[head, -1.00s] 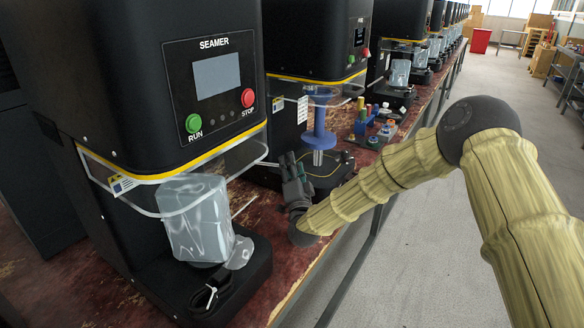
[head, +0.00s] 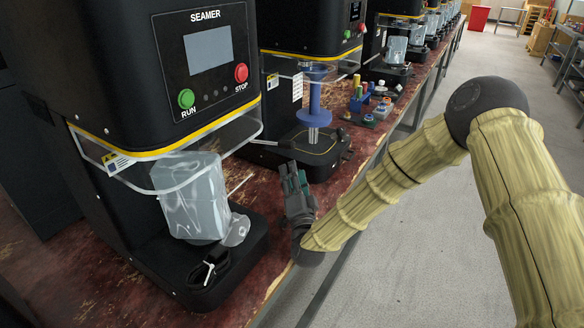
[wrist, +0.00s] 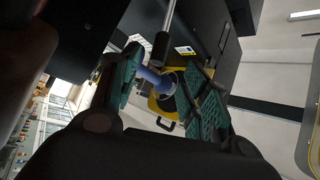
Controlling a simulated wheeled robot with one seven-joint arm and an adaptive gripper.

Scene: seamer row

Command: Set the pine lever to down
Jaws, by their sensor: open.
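I cannot tell for sure which part is the pine lever; no lever shows a clear pine colour or label. A thin metal rod with a dark grip (wrist: 160,48) reaches down from the top of the wrist view and appears between the fingers. In the head view a rod with a dark end (head: 268,143) sticks out at the left of the second seamer's base. My gripper (head: 292,172) is open and empty, over the bench in front of that base, its fingers pointing up in the picture. Its teal-padded fingers also show in the wrist view (wrist: 168,68); contact with the rod cannot be told.
The near seamer (head: 205,75) has a clear guard (head: 195,175) and a wrapped grey block (head: 190,200). The second seamer's blue spindle (head: 314,100) stands behind my gripper. Small coloured parts (head: 368,100) lie further along the bench (head: 250,200). The aisle floor (head: 410,230) is clear.

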